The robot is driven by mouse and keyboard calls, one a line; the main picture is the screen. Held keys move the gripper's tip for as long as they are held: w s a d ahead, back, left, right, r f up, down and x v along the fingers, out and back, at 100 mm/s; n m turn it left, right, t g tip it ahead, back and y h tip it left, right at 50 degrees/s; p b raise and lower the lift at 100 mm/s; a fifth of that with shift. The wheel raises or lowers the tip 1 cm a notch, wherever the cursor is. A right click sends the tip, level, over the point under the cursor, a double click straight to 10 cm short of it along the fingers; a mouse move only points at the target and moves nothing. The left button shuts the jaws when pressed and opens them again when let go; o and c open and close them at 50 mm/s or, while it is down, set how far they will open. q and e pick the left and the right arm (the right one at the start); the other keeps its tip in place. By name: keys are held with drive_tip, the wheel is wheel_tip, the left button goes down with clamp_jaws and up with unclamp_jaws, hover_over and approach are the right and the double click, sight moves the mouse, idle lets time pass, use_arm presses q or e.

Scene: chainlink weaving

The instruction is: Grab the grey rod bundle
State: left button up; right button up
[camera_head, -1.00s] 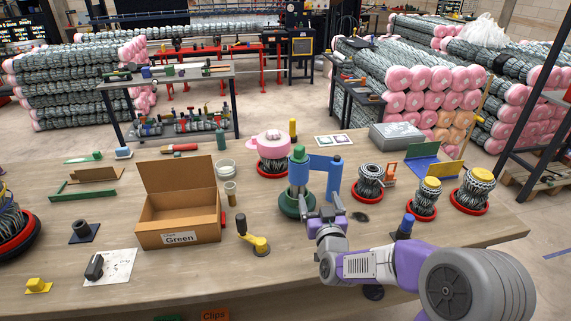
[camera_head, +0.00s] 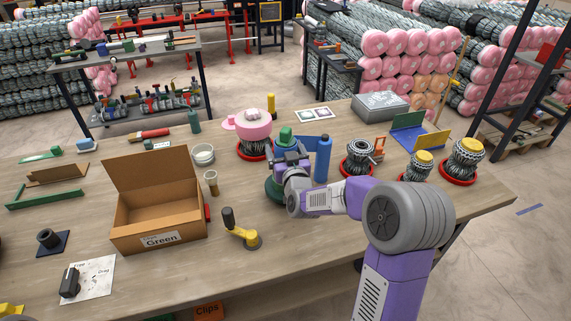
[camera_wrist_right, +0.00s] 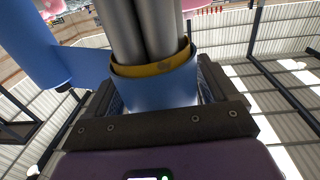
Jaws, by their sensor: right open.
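The grey rod bundle (camera_wrist_right: 145,32) fills the upper middle of the right wrist view. A yellow band (camera_wrist_right: 152,64) and a blue sleeve (camera_wrist_right: 155,88) surround one end of it. In the head view the fixture's green top (camera_head: 286,137) shows above my right gripper (camera_head: 290,157), which hides most of the bundle. My right gripper is open, with its jaws (camera_wrist_right: 157,92) on either side of the blue sleeve; I cannot tell whether they touch it. A dark green round base (camera_head: 273,190) shows below. My left gripper is in neither view.
A blue post (camera_head: 323,158) stands close beside the fixture. A pink-topped spool (camera_head: 253,128) is just behind it. Spring coils in red trays (camera_head: 357,157) stand to the right. A cardboard box (camera_head: 160,215) and yellow crank (camera_head: 242,232) are to the left on the wooden table.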

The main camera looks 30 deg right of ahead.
drive_tip(key=shift+w, duration=0.2)
drive_tip(key=c, duration=1.4)
drive_tip(key=shift+r, duration=0.15)
drive_tip(key=shift+c, duration=0.7)
